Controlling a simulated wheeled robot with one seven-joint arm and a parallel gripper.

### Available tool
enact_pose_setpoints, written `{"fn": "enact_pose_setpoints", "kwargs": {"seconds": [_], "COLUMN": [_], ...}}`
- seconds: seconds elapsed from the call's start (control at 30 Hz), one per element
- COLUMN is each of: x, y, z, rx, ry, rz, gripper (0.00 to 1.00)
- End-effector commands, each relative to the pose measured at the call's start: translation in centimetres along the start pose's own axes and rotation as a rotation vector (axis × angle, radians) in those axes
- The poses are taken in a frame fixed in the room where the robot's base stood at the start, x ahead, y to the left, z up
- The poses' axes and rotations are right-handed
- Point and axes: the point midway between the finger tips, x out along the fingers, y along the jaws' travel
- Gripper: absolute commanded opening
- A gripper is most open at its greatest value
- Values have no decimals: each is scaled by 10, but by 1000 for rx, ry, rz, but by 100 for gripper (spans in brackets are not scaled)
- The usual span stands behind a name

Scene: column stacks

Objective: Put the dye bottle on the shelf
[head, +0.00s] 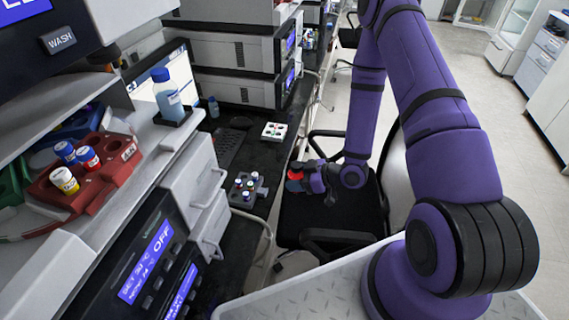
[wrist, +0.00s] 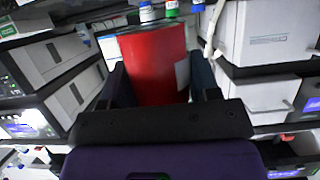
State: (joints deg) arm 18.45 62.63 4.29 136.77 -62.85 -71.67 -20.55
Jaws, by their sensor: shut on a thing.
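The dye bottle appears as a red cylinder (wrist: 155,62) in the wrist view, with a whitish label at its right side. My gripper (wrist: 150,90) is shut on it, with one dark finger on either side. In the head view the red bottle (head: 294,185) is small, with a darker top, held by my gripper (head: 306,181) above the black chair and to the right of the bench. The grey shelf (head: 140,125) is at the left, above the bench. The bottle's far side is hidden.
On the shelf stand a blue-capped clear bottle (head: 167,95) and a red rack (head: 110,165) with several vials. A dark vial holder (head: 248,190) and a white rack (head: 274,131) are on the bench. The black chair (head: 330,215) stands close by.

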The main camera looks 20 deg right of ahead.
Motion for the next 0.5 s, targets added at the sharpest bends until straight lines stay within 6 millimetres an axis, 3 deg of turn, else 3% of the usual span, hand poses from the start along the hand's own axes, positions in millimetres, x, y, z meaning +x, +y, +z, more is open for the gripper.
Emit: {"fn": "enact_pose_setpoints", "kwargs": {"seconds": [0.27,0.5], "x": [-4,7], "y": [-3,29], "z": [-1,-18], "rx": [6,71], "ry": [3,11], "rz": [21,208], "gripper": [23,23]}}
